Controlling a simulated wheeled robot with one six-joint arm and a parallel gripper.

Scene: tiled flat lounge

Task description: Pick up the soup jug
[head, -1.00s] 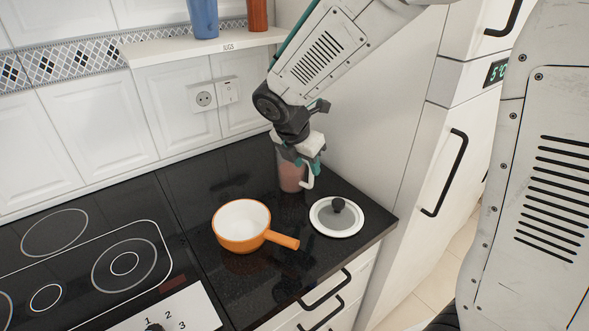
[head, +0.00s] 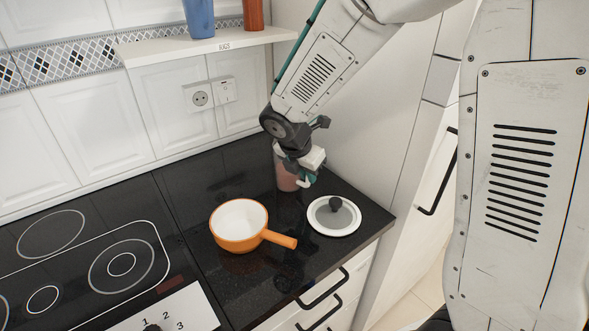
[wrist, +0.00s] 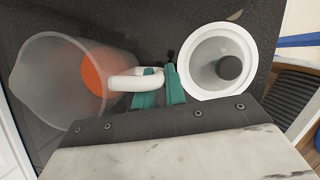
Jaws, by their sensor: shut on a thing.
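The soup jug (head: 286,181) is a translucent jug with reddish-orange soup in its lower part and a white handle. It stands at the back of the black counter, close to the white side panel, and its upper part is partly hidden by my gripper. In the wrist view the jug (wrist: 62,78) is at the left, with its white handle (wrist: 128,82) reaching to the teal fingers. My gripper (head: 304,170) is shut on the handle; its fingers also show in the wrist view (wrist: 164,86). I see no clear gap under the jug.
An orange saucepan (head: 236,243) with a handle pointing right stands front-left of the jug. A white-rimmed lid (head: 333,228) with a dark knob lies in front-right. The hob (head: 90,255) is at left; a shelf (head: 205,46) holds blue and rust-coloured jugs.

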